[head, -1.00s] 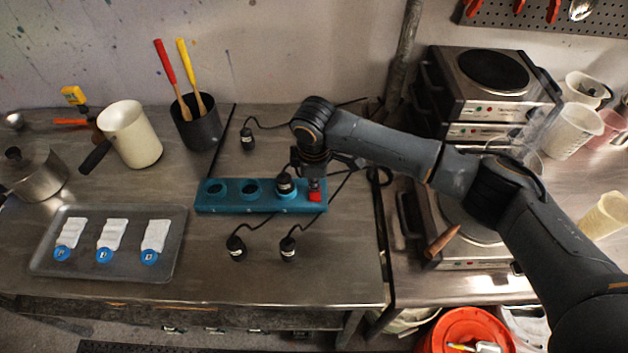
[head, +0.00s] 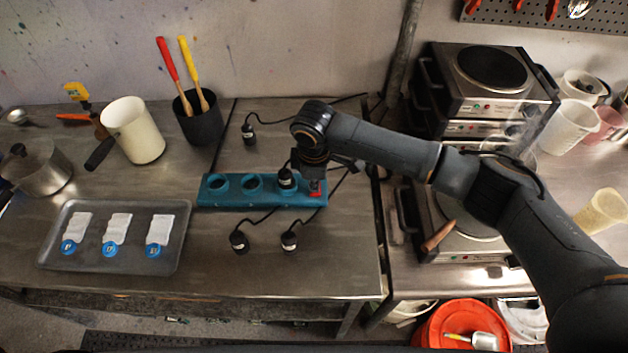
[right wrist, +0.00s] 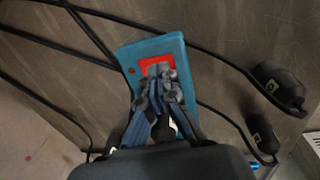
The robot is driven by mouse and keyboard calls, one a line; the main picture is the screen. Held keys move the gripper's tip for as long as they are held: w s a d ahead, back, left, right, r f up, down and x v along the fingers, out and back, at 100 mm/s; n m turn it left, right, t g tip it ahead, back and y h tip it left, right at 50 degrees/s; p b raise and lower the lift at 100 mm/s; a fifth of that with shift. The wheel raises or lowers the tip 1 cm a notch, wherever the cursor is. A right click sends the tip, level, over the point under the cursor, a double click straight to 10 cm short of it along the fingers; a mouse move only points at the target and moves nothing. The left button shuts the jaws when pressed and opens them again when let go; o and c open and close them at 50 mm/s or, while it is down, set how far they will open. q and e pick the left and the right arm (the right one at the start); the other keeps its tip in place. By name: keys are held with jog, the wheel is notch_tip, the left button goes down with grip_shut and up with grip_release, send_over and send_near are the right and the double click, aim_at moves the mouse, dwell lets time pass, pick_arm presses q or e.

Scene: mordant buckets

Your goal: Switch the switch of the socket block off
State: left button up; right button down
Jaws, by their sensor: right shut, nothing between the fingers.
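The teal socket block (head: 262,204) lies on the metal table, with two empty round sockets at its left and a black plug (head: 286,178) in the third. Its red switch (head: 316,194) is at the right end; in the right wrist view the switch's red surface (right wrist: 148,63) shows around my fingertips. My right gripper (head: 315,184) is shut and empty, pointing down, with its tips over the switch; the right wrist view shows the tips (right wrist: 160,72) at it. They look to be touching it, but the contact is partly hidden. My left gripper is out of view.
Loose black plugs lie in front of the block (head: 239,242) (head: 289,241) and behind it (head: 249,133), with cables nearby. A metal tray (head: 55,258) is at the left. Stacked hot plates (head: 490,75) stand at the right.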

jog(key=r+p, duration=0.4)
jog(key=shift+w, duration=0.2)
jog(key=shift+w+r, duration=0.1)
jog(key=shift+r, duration=0.3)
notch_tip(320, 180, up, 9)
jog(key=b, duration=0.3)
jog(key=shift+w, duration=0.4)
